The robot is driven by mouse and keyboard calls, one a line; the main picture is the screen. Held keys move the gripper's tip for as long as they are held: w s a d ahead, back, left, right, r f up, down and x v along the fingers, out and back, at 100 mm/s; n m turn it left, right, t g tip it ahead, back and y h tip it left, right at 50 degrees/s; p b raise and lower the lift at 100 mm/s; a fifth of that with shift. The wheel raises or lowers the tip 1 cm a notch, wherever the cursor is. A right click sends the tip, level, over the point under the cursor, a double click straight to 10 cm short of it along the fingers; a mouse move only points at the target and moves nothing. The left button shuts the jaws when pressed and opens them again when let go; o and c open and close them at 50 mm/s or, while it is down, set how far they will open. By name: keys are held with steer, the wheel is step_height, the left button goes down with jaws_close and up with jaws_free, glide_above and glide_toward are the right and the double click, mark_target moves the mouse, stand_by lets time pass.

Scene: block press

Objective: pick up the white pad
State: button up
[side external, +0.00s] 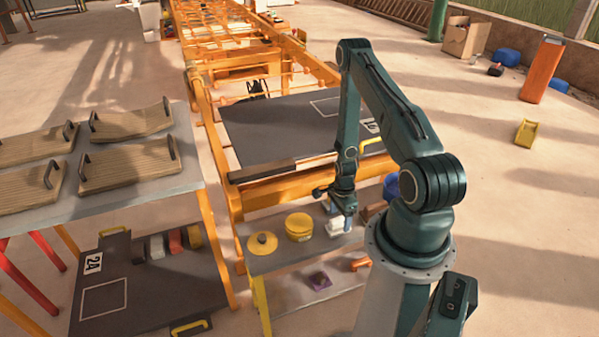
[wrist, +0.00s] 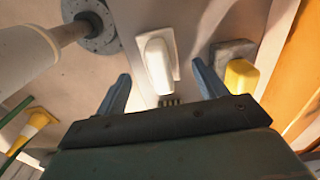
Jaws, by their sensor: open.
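The white pad (wrist: 158,66) is a rounded, long white piece on a flat, pale base in the wrist view. It also shows in the side view as a small white shape (side external: 334,227) on the low grey table. My gripper (wrist: 161,78) is open, with one blue finger to each side of the pad in the wrist view. No contact shows. In the side view my gripper (side external: 343,208) points down just above the pad and partly hides it. The exact height gap cannot be told.
A yellow tin (side external: 299,226) and a yellow round lid-like piece (side external: 263,244) stand left of the pad on the low table (side external: 285,262). A grey and yellow block (wrist: 240,75) lies right of the pad in the wrist view. An orange frame (side external: 290,188) runs behind.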

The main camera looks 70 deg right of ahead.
mark_target(339, 218)
steer(key=shift+w+f, duration=0.1)
steer(key=shift+f, duration=1.95)
steer(key=c, duration=1.1)
